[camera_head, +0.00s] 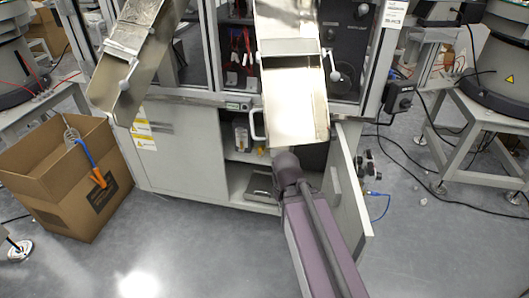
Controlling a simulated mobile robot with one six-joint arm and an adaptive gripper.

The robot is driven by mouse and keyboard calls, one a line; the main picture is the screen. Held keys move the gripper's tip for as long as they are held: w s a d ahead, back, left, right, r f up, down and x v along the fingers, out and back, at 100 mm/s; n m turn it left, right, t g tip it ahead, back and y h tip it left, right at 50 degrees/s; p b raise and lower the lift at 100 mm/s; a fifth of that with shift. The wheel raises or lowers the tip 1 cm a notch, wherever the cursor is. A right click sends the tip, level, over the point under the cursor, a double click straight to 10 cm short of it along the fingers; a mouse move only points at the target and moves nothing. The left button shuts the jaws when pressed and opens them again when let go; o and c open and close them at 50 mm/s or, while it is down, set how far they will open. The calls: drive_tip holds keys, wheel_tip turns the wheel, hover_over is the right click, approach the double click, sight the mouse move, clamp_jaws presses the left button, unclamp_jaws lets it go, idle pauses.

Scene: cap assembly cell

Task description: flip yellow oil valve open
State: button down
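The lower cabinet of the machine has an open door (347,190) and a dark interior. Inside it, a small pale container with yellowish parts (241,136) stands on the upper shelf. I cannot tell whether the yellow oil valve is part of it, and no valve handle or its position can be made out. My purple arm reaches from the lower right up to the cabinet opening, and its dark joint covers part of the opening. My gripper is hidden beyond that joint, so its fingers and anything between them do not show.
A metal chute (296,103) hangs over the cabinet opening, and another chute (125,60) slopes down at the left. An open cardboard box (70,185) stands left of the cabinet. A metal stand (470,135) and cables are at the right. The front floor is clear.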

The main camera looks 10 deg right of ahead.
drive_tip(key=w+d+m+t+y+b, duration=0.2)
drive_tip(key=w+d+m+t, duration=0.1)
drive_tip(key=w+m, duration=1)
drive_tip(key=w+d+m+t+y+b, duration=0.3)
drive_tip(key=w+d+m+t, duration=0.1)
drive_tip(key=w+m, duration=1)
drive_tip(key=shift+d+m+t, duration=0.15)
drive_tip(key=shift+m+t, duration=0.15)
drive_tip(key=shift+m, duration=0.9)
drive_tip(key=shift+w, duration=0.1)
